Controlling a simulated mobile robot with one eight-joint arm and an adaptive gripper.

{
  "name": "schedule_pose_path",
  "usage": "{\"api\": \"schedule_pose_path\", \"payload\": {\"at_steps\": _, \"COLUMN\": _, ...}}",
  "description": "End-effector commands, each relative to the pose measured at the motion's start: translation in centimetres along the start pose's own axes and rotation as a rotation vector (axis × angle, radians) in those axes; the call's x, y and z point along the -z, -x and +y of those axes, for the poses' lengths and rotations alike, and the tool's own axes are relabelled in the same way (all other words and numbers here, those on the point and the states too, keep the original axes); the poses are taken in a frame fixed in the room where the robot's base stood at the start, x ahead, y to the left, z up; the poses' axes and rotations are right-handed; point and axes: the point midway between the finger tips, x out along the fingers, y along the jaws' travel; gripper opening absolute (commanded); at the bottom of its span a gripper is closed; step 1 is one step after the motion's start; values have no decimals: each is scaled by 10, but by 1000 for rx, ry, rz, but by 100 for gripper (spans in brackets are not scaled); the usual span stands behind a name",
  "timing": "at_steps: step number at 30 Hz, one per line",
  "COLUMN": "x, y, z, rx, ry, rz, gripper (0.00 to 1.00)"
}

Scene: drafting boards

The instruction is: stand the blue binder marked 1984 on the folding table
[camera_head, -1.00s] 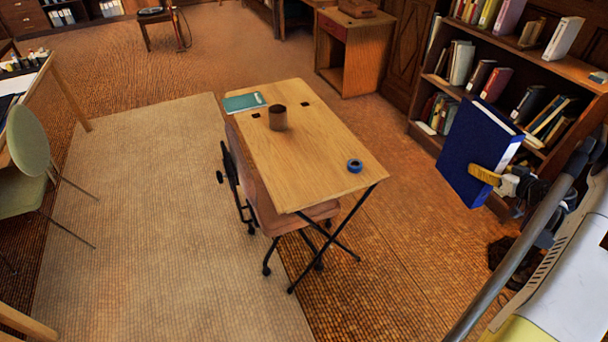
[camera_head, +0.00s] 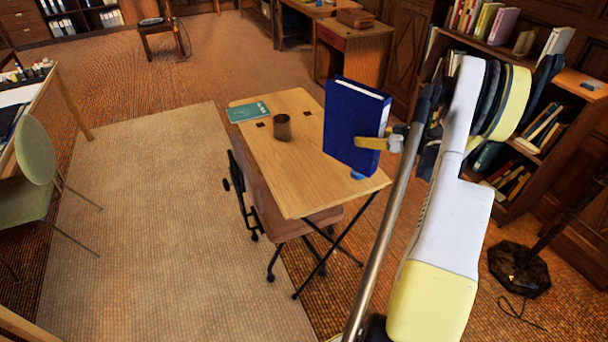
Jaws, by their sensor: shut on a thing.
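The blue binder (camera_head: 352,125) is upright in my gripper (camera_head: 372,143), which is shut on its right edge. White page edges show along its top and right side. No 1984 mark can be read on the faces in view. The binder appears over the right part of the folding table (camera_head: 295,190), a light wooden top on black crossed legs. I cannot tell whether its bottom edge touches the tabletop or hangs above it. The binder hides part of the table's right side.
A chair (camera_head: 275,205) is tucked at the table's left. The table's front left is clear. A bookcase (camera_head: 570,75) stands right.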

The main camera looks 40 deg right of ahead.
Motion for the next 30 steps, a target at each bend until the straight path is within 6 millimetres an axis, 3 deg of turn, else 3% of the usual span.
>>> {"api": "schedule_pose_path", "payload": {"at_steps": 9, "x": -20, "y": -69, "z": -42, "rx": 5, "ry": 2, "rz": 2, "gripper": 2}}
{"api": "schedule_pose_path", "payload": {"at_steps": 14, "x": -26, "y": -97, "z": -59, "rx": 3, "ry": 1, "rz": 1, "gripper": 2}}
{"api": "schedule_pose_path", "payload": {"at_steps": 21, "x": -32, "y": -111, "z": -66, "rx": 0, "ry": 0, "rz": 1, "gripper": 2}}
{"api": "schedule_pose_path", "payload": {"at_steps": 30, "x": -66, "y": -124, "z": -66, "rx": 0, "ry": 0, "rz": 1, "gripper": 2}}
